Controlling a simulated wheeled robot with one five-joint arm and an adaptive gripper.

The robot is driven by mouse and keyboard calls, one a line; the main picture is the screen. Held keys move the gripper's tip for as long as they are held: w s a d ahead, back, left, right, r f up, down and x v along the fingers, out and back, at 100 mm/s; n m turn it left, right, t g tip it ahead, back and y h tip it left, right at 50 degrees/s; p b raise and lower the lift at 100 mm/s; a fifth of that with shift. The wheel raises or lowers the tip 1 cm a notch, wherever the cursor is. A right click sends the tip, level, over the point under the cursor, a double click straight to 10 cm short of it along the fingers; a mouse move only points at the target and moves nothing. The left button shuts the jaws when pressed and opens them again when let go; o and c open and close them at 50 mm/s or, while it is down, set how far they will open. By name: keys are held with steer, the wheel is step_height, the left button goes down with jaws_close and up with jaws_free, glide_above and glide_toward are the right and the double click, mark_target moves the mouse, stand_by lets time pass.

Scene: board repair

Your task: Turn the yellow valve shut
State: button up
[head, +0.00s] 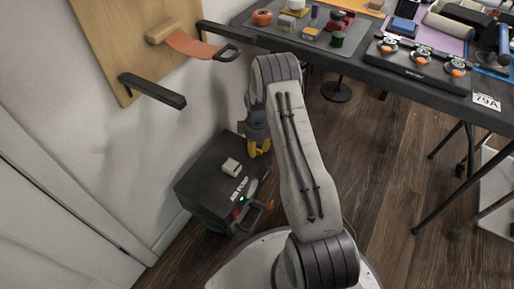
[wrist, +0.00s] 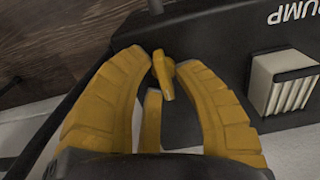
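A dark air pump (head: 205,185) stands on the floor against the wall. In the wrist view its dark top (wrist: 215,40) shows with part of the word PUMP. My gripper (wrist: 164,68) has yellow curved fingers and reaches down at the pump's far right corner. In the head view the gripper (head: 259,150) hides the valve.
A pale block (head: 232,167) sits on the pump's top, close to the right finger in the wrist view (wrist: 285,82). A workbench (head: 400,78) with tools stands at the upper right. A board with dark brackets (head: 152,91) hangs on the left wall.

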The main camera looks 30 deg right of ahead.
jaws_close()
steer(key=shift+m, duration=0.3)
steer(key=m, duration=0.3)
steer(key=shift+s, duration=0.1)
steer(key=m, duration=0.9)
steer(key=shift+s+m, duration=0.15)
steer(key=shift+m, duration=0.15)
steer(key=m, duration=0.4)
steer(key=shift+m, duration=0.3)
steer(key=shift+s, duration=0.1)
